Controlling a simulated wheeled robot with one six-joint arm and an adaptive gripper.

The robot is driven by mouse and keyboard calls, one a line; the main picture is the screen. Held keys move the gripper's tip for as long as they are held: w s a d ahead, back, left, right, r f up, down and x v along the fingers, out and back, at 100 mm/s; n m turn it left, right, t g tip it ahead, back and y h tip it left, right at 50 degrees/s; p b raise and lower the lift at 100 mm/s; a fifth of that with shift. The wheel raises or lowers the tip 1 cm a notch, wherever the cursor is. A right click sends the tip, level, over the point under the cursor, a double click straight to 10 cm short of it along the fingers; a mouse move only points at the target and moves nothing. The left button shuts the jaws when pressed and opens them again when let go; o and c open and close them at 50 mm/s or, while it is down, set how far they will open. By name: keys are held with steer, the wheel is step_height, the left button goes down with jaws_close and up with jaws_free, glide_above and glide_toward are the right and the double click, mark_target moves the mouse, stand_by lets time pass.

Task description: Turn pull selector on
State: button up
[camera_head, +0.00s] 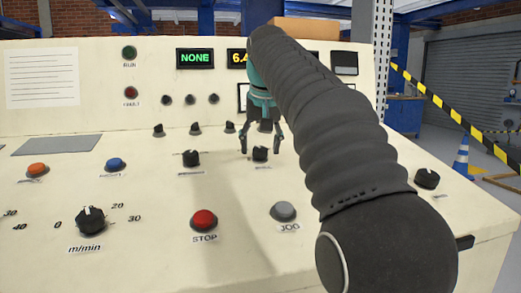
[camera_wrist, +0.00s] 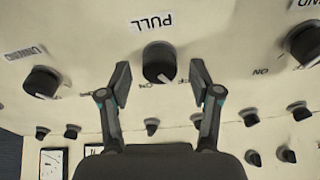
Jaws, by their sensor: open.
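The pull selector is a black knob on the cream panel, under the upside-down PULL label (camera_wrist: 152,21) in the wrist view (camera_wrist: 158,60). It also shows in the head view (camera_head: 260,155). Small ON and OFF marks flank its lower edge in the wrist view. Its white pointer mark points down and slightly right, toward the OFF side. My gripper (camera_wrist: 159,71) is open, with one finger on each side of the knob and visible gaps between. In the head view my gripper (camera_head: 262,143) is right at the selector; whether it touches the panel cannot be told.
A similar black knob (camera_head: 191,158) stands left of the selector in the head view. A red STOP button (camera_head: 204,220) and a grey JOG button (camera_head: 284,211) lie nearer. Small black knobs (camera_head: 196,127) are behind. My arm covers the panel's right part.

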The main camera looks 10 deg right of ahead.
steer(key=shift+f, duration=0.1)
steer(key=c, duration=1.2)
steer(key=shift+o, duration=0.3)
steer(key=shift+p, duration=0.3)
steer(key=shift+r+m+p, duration=0.2)
steer(key=shift+m+p, duration=0.65)
steer(key=shift+m, duration=0.25)
steer(key=m+p, duration=0.2)
steer(key=m, duration=0.1)
steer(key=shift+w+m+g+h+p, duration=0.1)
steer(key=shift+m+g+h+p, duration=0.2)
steer(key=shift+h+p, duration=0.1)
steer(key=m, duration=0.3)
steer(key=shift+a+f+p, duration=0.1)
steer(key=shift+f+p, duration=0.05)
steer(key=shift+p, duration=0.25)
steer(key=shift+m+g+h, duration=0.3)
steer(key=shift+m, duration=1.5)
